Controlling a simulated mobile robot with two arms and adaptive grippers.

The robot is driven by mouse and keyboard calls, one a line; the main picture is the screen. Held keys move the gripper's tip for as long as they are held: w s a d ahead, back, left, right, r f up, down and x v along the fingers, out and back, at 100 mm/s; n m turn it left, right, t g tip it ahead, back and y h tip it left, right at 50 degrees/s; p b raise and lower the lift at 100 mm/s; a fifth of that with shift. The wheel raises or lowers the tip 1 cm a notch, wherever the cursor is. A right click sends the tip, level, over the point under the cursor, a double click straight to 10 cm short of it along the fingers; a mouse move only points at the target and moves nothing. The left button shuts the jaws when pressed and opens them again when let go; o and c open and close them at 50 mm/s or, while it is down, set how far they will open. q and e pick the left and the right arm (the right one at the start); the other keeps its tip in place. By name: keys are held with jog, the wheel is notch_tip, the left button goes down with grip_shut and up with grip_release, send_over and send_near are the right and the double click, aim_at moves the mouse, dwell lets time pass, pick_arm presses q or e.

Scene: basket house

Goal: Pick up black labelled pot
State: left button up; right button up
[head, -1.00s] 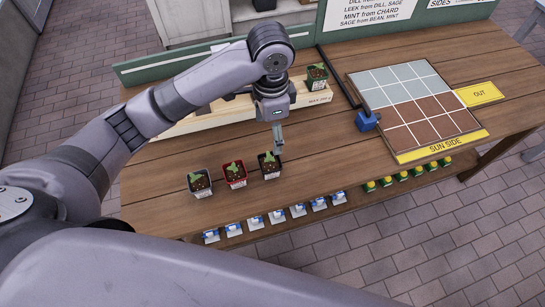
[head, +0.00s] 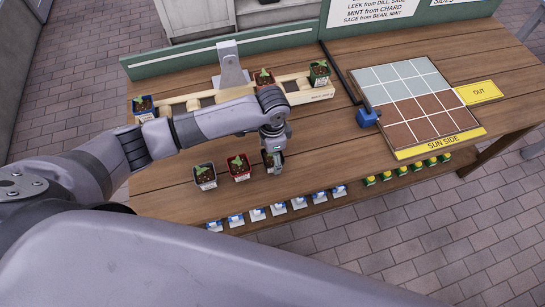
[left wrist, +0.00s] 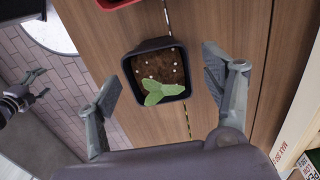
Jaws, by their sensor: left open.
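A black pot (head: 267,155) with a small green seedling stands at the right end of a row of three on the wooden bench, partly hidden by my left gripper (head: 274,160). In the left wrist view the dark pot (left wrist: 134,73) is upright, with brown soil, white specks and green leaves. The open fingers of my left gripper (left wrist: 167,98) lie to either side below and beside it, with gaps; they do not touch it. Its label is hidden. A red pot (head: 239,173) and another dark pot (head: 206,182), with a white label, stand to its left.
Behind is a wooden rack (head: 303,97) with a blue pot (head: 144,112), an orange-brown pot (head: 264,83) and a green pot (head: 319,76). Blue-and-white items (head: 279,209) line the lower shelf.

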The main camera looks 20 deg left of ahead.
pick_arm(q)
jog(key=shift+f, duration=0.85)
jog(key=shift+c, duration=0.3)
jog(key=c, duration=1.2)
jog(key=shift+c, duration=0.2)
jog(key=shift+r, duration=0.15)
